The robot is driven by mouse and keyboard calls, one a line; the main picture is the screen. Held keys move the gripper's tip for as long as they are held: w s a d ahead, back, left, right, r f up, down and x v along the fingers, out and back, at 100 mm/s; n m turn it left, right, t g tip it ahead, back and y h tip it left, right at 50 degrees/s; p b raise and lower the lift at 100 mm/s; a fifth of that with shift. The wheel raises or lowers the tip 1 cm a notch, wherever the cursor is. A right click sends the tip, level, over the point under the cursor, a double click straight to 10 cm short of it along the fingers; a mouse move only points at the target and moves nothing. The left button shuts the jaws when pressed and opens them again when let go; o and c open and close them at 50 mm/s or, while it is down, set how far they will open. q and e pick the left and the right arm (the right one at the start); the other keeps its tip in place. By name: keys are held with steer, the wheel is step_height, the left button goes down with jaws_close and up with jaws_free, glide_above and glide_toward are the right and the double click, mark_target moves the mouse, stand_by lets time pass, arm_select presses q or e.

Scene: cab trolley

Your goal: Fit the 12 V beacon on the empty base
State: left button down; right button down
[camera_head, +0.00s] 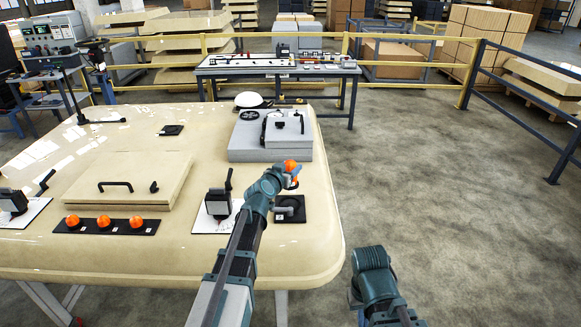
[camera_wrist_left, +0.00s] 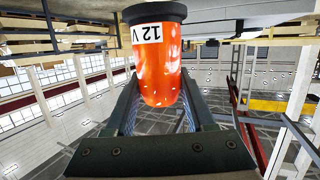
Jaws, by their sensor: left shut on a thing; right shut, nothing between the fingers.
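My left gripper (camera_head: 289,180) is shut on an orange beacon (camera_head: 290,165) and holds it over the right edge of the cream cab roof. In the left wrist view the beacon (camera_wrist_left: 160,65) shows a white "12 V" label and a black collar.
Several orange beacons stand on a black strip (camera_head: 95,226) at the front left. A raised hatch (camera_head: 130,182), a lever switch (camera_head: 219,202) and a grey box (camera_head: 270,152) are on the roof. A work table (camera_head: 277,68) stands behind. Open floor lies to the right.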

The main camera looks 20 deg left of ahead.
arm_select(q)
steer(key=shift+f+b, duration=4)
steer(key=shift+f, duration=0.1)
steer(key=shift+f, duration=0.2)
steer(key=shift+c, duration=0.8)
jaws_free()
steer(key=p+v, duration=0.3)
steer(key=v, duration=1.1)
